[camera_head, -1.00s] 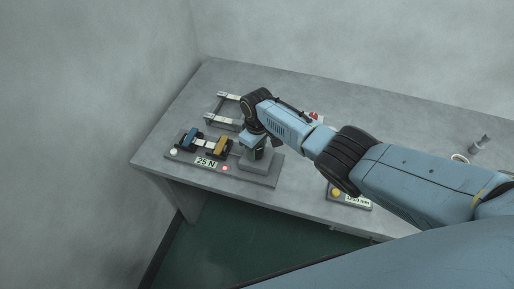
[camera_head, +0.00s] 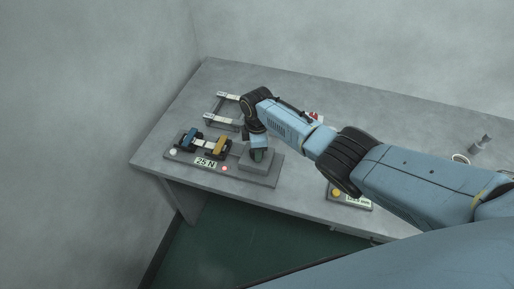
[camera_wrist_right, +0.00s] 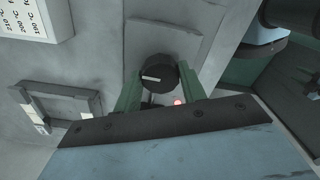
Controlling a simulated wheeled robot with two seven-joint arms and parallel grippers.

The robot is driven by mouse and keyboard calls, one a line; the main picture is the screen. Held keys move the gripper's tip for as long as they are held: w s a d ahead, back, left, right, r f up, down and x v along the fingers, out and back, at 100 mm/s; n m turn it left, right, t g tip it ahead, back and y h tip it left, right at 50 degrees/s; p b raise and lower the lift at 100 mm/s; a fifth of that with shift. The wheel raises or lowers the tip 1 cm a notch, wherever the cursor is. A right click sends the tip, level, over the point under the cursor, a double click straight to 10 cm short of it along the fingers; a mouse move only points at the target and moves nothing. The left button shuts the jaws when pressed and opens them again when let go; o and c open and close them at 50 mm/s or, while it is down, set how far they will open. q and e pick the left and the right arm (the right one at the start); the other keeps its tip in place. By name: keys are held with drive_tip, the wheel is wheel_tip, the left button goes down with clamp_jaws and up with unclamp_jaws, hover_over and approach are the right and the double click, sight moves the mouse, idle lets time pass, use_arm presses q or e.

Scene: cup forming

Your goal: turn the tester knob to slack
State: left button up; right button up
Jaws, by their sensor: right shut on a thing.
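The tester (camera_head: 189,158) stands at the table's left front. It has a blue clamp (camera_head: 189,138), an orange clamp (camera_head: 219,147), a pale strip between them, a display (camera_head: 205,162) reading 25 N and a lit red lamp (camera_head: 224,169). The tester knob (camera_wrist_right: 158,72) is black and round with a white pointer line, which points left in the wrist view. My right gripper (camera_wrist_right: 160,80) is shut on the knob, with a green finger on each side. In the head view my right gripper (camera_head: 258,155) hides the knob above a grey block (camera_head: 262,172). My left gripper is out of view.
A grey frame with pale strips (camera_head: 223,119) stands behind the tester. A small box with a yellow button (camera_head: 336,192) sits at the front edge, partly under my arm. A white ring-shaped thing (camera_head: 460,158) and a grey fixture (camera_head: 482,143) stand at the right.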

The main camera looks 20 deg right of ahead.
drive_tip(key=shift+r+n, duration=0.1)
drive_tip(key=shift+n, duration=0.2)
drive_tip(key=o, duration=1)
wheel_tip(320, 180, up, 13)
drive_tip(key=shift+r+p, duration=0.15)
drive_tip(key=shift+p, duration=0.95)
